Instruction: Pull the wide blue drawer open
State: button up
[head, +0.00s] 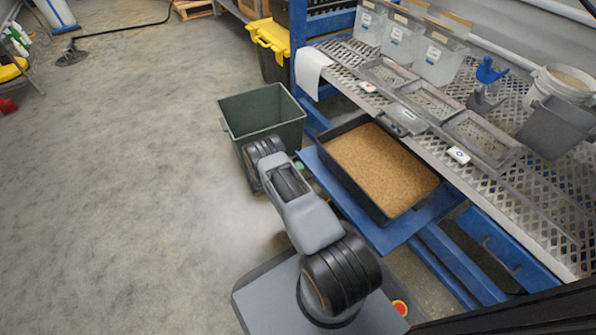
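A blue drawer front (533,270) with a dark bar handle (500,256) is at the lower right, under the metal mesh bench. It looks shut, but its right end is cut off by a dark edge. A blue panel (385,238) further left sticks out from under the bench and carries a black tray (402,213) of tan grainy substrate. I cannot tell whether this panel is also a drawer. My arm reaches up from the lower middle, left of the black tray and apart from the handle. My gripper is hidden behind the arm's wrist, so its fingers do not show.
A dark green bin (262,108) stands on the floor just beyond my wrist. The mesh bench (540,205) holds clear bins, shallow trays and a grey bucket (556,127). A yellow-lidded bin (268,35) stands at the back.

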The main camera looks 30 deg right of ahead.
jog(key=p+v, duration=0.3)
jog(key=v, duration=1)
jog(key=shift+a+p, duration=0.35)
jog(key=shift+a, duration=0.05)
jog(key=shift+r, duration=0.1)
